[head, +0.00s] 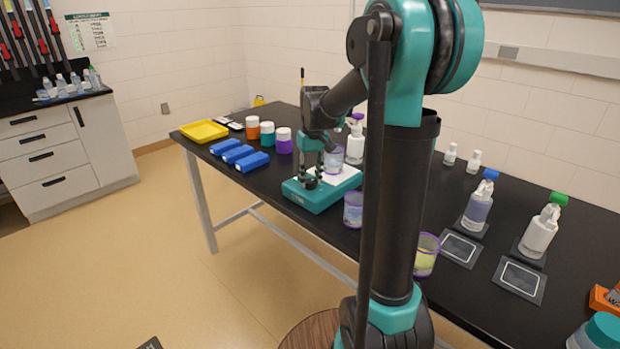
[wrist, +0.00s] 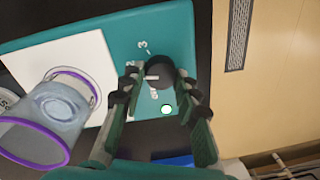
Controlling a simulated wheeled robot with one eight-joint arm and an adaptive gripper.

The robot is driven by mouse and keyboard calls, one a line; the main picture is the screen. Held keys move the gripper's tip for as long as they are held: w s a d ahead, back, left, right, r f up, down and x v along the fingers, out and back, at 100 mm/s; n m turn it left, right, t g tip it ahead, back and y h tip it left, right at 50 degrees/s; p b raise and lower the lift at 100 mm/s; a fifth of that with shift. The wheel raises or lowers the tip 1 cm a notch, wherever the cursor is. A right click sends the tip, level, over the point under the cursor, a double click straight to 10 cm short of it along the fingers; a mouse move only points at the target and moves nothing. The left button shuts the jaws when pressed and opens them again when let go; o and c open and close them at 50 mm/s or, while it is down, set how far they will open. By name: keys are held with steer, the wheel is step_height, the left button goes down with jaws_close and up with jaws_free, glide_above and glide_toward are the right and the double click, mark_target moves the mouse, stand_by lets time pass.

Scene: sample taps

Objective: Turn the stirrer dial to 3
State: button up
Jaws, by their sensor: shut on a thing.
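The stirrer (head: 318,196) is a teal box with a white top plate (head: 340,180) on the black bench. Its dial (wrist: 162,68) is a dark round knob on the teal front strip, with a white pointer line aimed left in the wrist view. A printed 3 (wrist: 142,45) shows up and left of the knob; another mark below it is too small to read surely. My gripper (head: 315,183) points down over the stirrer, its fingers shut on the dial from both sides, as the wrist view also shows (wrist: 160,82). A clear purple-rimmed beaker (wrist: 62,105) stands on the plate.
A purple-rimmed beaker (head: 353,210) stands close by the stirrer's right side. A white spray bottle (head: 355,145) is behind it. Blue blocks (head: 252,161), lidded jars (head: 284,141) and a yellow tray (head: 204,131) lie to the left. The floor in front is clear.

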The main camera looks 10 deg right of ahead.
mark_target(313, 181)
steer(key=m, duration=0.5)
steer(key=shift+d+m, duration=0.1)
steer(key=shift+m, duration=0.2)
steer(key=m, duration=0.5)
steer(key=shift+m+t, duration=0.3)
steer(key=o, duration=1.2)
steer(key=shift+s, duration=0.1)
steer(key=shift+c, duration=0.2)
steer(key=shift+r, duration=0.1)
step_height(313, 181, up, 12)
steer(key=shift+s+d, duration=0.2)
steer(key=shift+d, duration=0.1)
steer(key=shift+s, duration=0.1)
